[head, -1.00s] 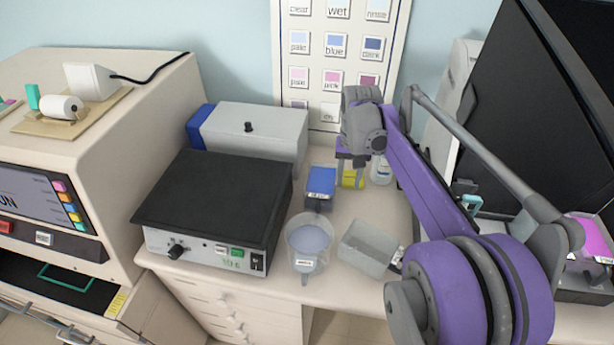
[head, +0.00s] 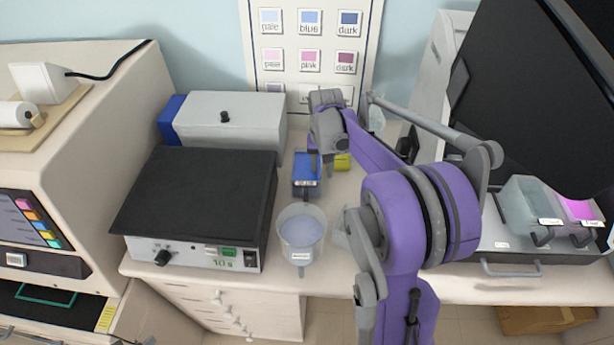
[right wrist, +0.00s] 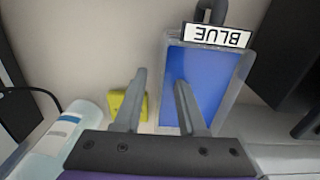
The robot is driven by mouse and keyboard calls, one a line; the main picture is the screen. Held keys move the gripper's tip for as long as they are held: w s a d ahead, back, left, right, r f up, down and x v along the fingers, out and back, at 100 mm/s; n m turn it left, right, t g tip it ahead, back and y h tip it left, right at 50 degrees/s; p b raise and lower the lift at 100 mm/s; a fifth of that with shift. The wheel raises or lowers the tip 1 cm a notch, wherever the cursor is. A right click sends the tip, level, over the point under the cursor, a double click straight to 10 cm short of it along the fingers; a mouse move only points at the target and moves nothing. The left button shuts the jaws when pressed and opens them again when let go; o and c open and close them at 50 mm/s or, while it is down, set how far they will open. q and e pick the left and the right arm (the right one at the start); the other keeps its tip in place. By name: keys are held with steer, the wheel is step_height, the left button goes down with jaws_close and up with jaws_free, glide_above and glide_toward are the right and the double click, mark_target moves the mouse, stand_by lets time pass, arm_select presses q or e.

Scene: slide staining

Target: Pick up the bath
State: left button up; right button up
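A blue bath (head: 306,177) stands on the counter behind the round beaker. In the right wrist view it is a clear-walled tub of blue liquid (right wrist: 208,85) with a label reading BLUE and a dark handle at its far end. My right gripper (right wrist: 161,85) is open and empty. In the right wrist view one finger overlaps the blue bath and the other is left of its wall; contact cannot be told. In the head view the right gripper (head: 321,165) is at the bath's back right, partly hidden by its own wrist. My left gripper is not in view.
A beaker of pale blue liquid (head: 301,232) stands in front. A black-topped device (head: 195,205) is to the left. A yellow block (right wrist: 127,104) and a bottle (right wrist: 55,145) are close by. Pink (head: 578,208) and grey-green (head: 530,203) baths stand on a tray at right.

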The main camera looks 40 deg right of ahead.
steer(key=shift+w+f, duration=0.15)
steer(key=shift+f, duration=0.8)
steer(key=shift+c, duration=0.2)
jaws_close()
stand_by(0.5)
